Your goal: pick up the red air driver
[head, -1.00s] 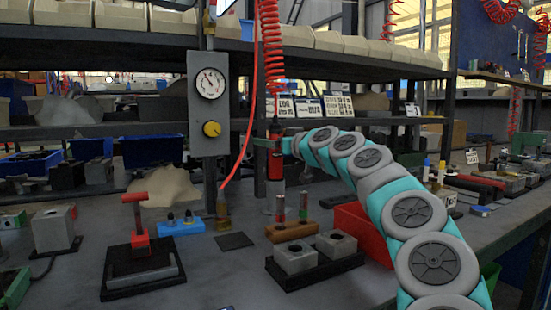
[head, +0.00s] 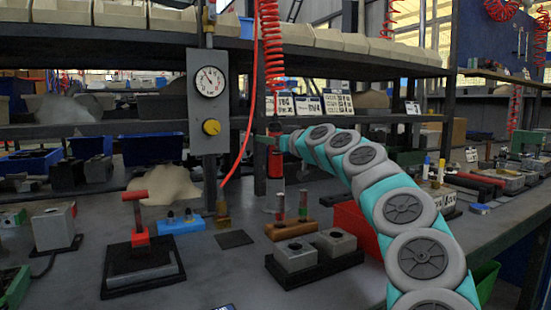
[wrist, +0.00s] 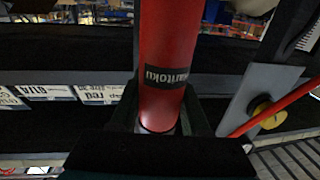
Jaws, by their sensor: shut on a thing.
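The red air driver (head: 275,160) hangs upright below a coiled red hose, over the workbench in the middle of the head view. My gripper (head: 274,141) reaches it from the right and is shut around its upper part. In the wrist view the driver's red body (wrist: 163,50), with a black label, runs down between the dark jaws of my gripper (wrist: 160,125). The driver's thin lower end shows in the head view close to the small tubes behind the wooden block; I cannot tell whether it touches anything.
Below stand a wooden block (head: 291,230) with upright tubes and two grey valve blocks (head: 296,255) on a black base. A red bin (head: 352,222) sits beside my arm. A gauge box (head: 208,100) and a red hose are to the left.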

